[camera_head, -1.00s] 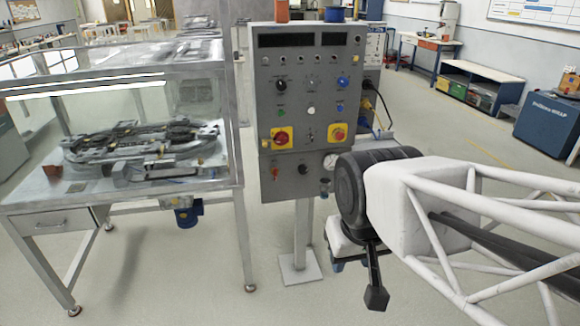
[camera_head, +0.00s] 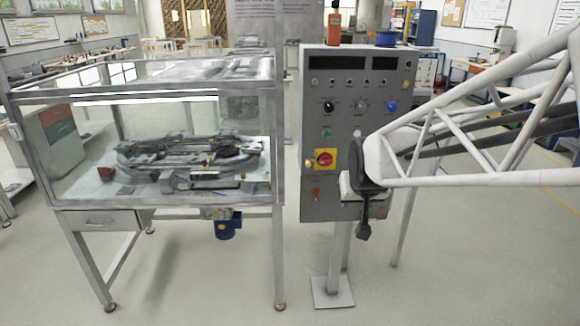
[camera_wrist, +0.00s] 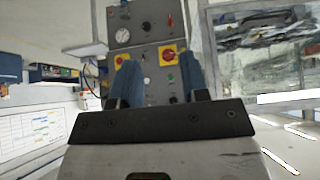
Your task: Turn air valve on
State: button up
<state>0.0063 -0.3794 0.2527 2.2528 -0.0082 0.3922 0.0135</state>
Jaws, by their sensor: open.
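The grey control panel (camera_head: 318,105) stands upright on a post. On its lower left sits a small red handle (camera_head: 316,194), which may be the air valve; I cannot read its label. It also shows in the wrist view, where the panel is upside down, as a small red part (camera_wrist: 170,20) beside a round white gauge (camera_wrist: 147,28). My gripper (camera_wrist: 160,75) is open and empty, its two blue fingers facing the panel.
A yellow plate with a red rotary switch (camera_head: 324,159) sits above the red handle. A glass-walled case (camera_head: 70,203) on a metal frame, holding the ring track (camera_head: 190,155), stands left of the panel. A narrow gap separates them. The floor in front is clear.

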jog(key=w+f+t, duration=0.3)
jog(key=w+f, duration=0.1)
jog(key=w, duration=0.8)
jog(key=w+f+t, duration=0.2)
jog(key=w+f, duration=0.2)
jog(key=w, duration=0.7)
jog(key=w+f+t, duration=0.3)
jog(key=w+f, duration=0.1)
jog(key=w, duration=0.8)
jog(key=w+f+t, duration=0.4)
jog(key=w+f, duration=0.5)
jog(key=f, duration=0.4)
jog(key=t, duration=0.3)
send_near(316, 195)
jog(key=shift+x, duration=1.05)
jog(key=shift+w+d+f, duration=0.1)
jog(key=shift+w+d, duration=0.05)
jog(key=shift+w, duration=0.05)
jog(key=shift+x, duration=3.75)
jog(key=shift+c, duration=0.3)
jog(key=c, duration=0.7)
